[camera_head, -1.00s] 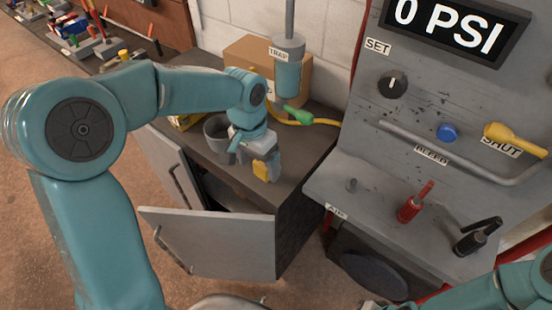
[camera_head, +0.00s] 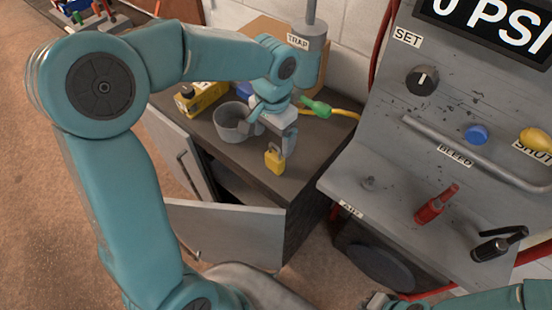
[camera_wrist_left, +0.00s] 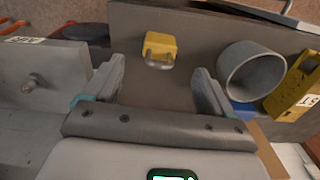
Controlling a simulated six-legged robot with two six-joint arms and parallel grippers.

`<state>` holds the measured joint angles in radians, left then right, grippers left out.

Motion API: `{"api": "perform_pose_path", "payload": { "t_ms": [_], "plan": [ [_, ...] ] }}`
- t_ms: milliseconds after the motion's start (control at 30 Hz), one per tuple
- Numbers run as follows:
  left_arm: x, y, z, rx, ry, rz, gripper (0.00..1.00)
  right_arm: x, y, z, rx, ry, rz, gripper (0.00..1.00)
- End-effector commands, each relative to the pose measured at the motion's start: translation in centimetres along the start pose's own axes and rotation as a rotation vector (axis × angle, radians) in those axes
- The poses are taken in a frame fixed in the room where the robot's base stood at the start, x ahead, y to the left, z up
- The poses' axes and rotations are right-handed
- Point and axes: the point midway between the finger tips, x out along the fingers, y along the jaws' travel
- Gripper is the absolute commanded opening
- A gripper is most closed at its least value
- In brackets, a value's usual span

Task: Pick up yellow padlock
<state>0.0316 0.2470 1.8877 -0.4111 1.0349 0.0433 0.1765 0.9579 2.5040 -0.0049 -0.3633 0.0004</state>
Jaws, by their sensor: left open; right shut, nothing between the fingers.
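The yellow padlock (camera_head: 275,161) stands on the dark cabinet top near its front edge, with its grey shackle partly visible. In the left wrist view the padlock (camera_wrist_left: 160,46) lies beyond the fingertips, between their lines, with its shackle toward me. My left gripper (camera_head: 268,136) is open just above and behind the padlock in the head view. In the left wrist view the left gripper's fingers (camera_wrist_left: 160,78) are spread with nothing between them. My right gripper (camera_head: 378,301) is shut and empty at the bottom edge of the head view, only partly shown.
A grey cup (camera_head: 230,124) stands left of the left gripper, close to one finger in the wrist view. A yellow box (camera_head: 205,95) and a green-ended yellow hose (camera_head: 316,107) lie behind. An open cabinet door (camera_head: 225,232) hangs in front. The grey panel (camera_head: 395,150) stands right.

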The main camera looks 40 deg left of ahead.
Motion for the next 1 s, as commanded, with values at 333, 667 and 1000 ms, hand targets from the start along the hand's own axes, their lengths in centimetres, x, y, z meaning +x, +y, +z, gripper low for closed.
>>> {"api": "perform_pose_path", "payload": {
  "t_ms": [333, 667, 1000],
  "plan": [
    [4.4, -0.1, -0.2, 0.002, -0.002, 0.002, 0.85, -0.1, -0.1, 0.0, 0.0, 0.0, 0.0, 0.0],
    [9.0, -0.2, -0.2, 0.005, -0.002, 0.002, 0.85, -0.8, -0.3, 0.1, -0.001, -0.001, 0.0, 0.0],
    [9.3, -0.2, -0.2, 0.004, 0.001, 0.001, 0.62, -0.8, -0.3, 0.1, -0.001, -0.001, 0.0, 0.0]
  ]
}}
